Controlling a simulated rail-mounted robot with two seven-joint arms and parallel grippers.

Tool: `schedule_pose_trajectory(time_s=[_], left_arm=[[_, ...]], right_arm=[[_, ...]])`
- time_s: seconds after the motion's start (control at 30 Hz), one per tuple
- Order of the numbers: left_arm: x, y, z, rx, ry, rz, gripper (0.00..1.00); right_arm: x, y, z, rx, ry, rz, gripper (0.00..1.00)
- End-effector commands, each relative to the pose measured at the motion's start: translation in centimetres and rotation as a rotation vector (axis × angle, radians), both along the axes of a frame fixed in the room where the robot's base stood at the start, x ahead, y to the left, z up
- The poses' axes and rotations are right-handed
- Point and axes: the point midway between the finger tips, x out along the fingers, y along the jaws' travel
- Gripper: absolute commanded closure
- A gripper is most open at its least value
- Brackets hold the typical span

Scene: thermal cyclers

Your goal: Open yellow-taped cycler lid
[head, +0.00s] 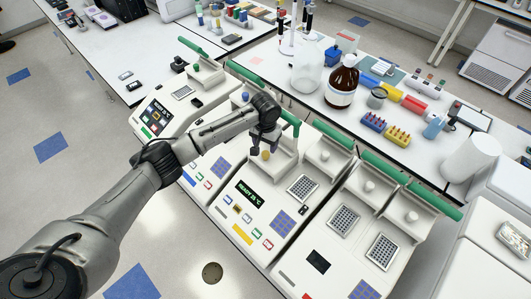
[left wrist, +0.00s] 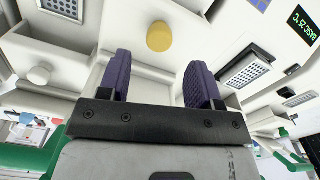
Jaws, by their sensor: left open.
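The yellow-taped cycler (head: 265,205) stands mid-row in the head view, with a yellow strip (head: 242,234) on its front panel, a lit display and a visible well block (head: 302,188). A yellow knob (head: 265,154) sits in its rear recess; it also shows in the left wrist view (left wrist: 160,36). A green bar (head: 290,124) at its back is partly hidden by my arm. How far its lid is raised is not clear. My left gripper (head: 261,145) is open and empty beside the knob; its purple fingers (left wrist: 160,82) are apart, with the knob beyond them. My right gripper is out of view.
Neighbouring cyclers with green bars stand close at left (head: 165,112) and right (head: 375,225). Open floor lies at the front left.

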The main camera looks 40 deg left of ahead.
Motion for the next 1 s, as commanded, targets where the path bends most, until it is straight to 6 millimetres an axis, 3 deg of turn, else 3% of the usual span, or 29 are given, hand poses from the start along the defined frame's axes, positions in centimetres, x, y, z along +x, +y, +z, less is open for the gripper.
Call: schedule_pose_trajectory(time_s=[0.2, 0.4, 0.87, 1.0], left_arm=[[-0.1, -0.1, -3.5, 0.0, 0.002, 0.0, 0.42], [0.0, -0.1, -5.5, 0.0, 0.0, -0.001, 0.42], [0.0, -0.1, -6.4, 0.0, -0.001, -0.001, 0.42], [0.0, -0.1, -6.4, 0.0, -0.001, -0.001, 0.52]], right_arm=[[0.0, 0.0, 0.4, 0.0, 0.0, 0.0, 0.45], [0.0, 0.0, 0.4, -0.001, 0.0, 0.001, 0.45], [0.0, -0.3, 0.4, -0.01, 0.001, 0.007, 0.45], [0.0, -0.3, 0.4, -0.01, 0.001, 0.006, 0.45]])
